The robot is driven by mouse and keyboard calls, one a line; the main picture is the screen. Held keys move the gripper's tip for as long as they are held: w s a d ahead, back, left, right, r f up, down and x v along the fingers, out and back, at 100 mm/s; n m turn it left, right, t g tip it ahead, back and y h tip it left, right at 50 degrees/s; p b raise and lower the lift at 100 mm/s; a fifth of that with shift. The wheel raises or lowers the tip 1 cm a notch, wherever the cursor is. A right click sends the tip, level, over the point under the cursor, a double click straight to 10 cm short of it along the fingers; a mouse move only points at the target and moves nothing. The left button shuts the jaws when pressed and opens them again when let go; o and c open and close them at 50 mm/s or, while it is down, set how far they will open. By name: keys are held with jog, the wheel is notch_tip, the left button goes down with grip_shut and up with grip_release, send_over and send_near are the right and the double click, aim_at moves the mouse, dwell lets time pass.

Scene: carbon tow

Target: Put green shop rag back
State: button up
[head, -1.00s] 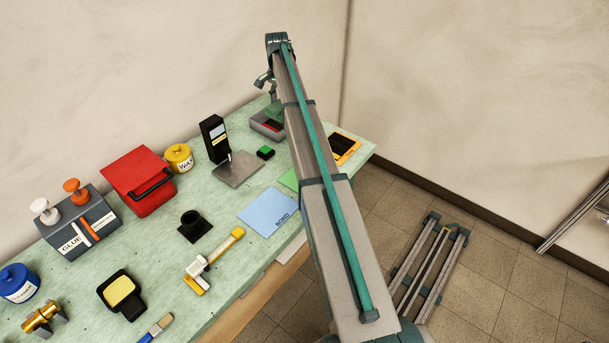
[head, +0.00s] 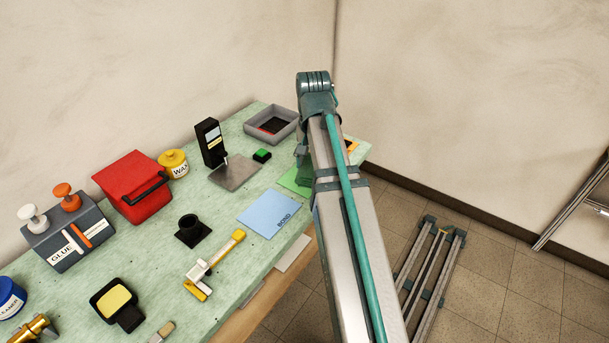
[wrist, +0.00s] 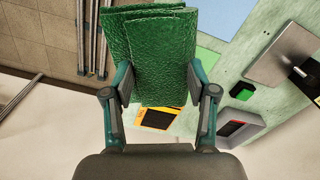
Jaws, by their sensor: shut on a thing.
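The green shop rag (wrist: 150,50) is a folded, crinkled dark green cloth in the wrist view. My gripper (wrist: 158,82) is shut on it, with a finger on either side and the rag reaching out beyond the fingertips. The rag hangs above the scene and covers part of the bench edge and floor. In the head view my arm hides the rag and most of the gripper. A flat light green sheet lies on the bench, partly behind my arm in the head view (head: 295,179); its corner also shows beside the rag in the wrist view (wrist: 210,42).
The bench (head: 230,205) holds a grey tray (head: 290,118), a blue BOND sheet (head: 268,212), a black device with a metal plate (head: 235,172) and a green-topped block (head: 262,155). An orange-framed item (wrist: 160,118) lies near the bench's right end. Tiled floor is beyond the edge.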

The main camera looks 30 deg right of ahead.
jog(key=w+d+f+p, duration=0.1)
jog(key=w+f, duration=0.1)
jog(key=w, duration=0.2)
jog(key=w+f+p, duration=0.1)
jog(key=w+f, duration=0.2)
jog(key=w, duration=0.1)
jog(key=w+d+f+p, duration=0.1)
jog(key=w+f, duration=0.2)
jog(key=w, duration=0.1)
jog(key=shift+w+d+p, duration=0.25)
jog(key=shift+d+p, duration=0.05)
jog(key=shift+w+d+f, duration=0.15)
jog(key=shift+w+f, duration=0.55)
jog(key=shift+f, duration=0.2)
jog(key=shift+f+p, duration=0.55)
jog(key=shift+f, duration=1.05)
jog(key=shift+f, duration=0.2)
jog(key=o, duration=1.1)
jog(key=shift+r, duration=0.1)
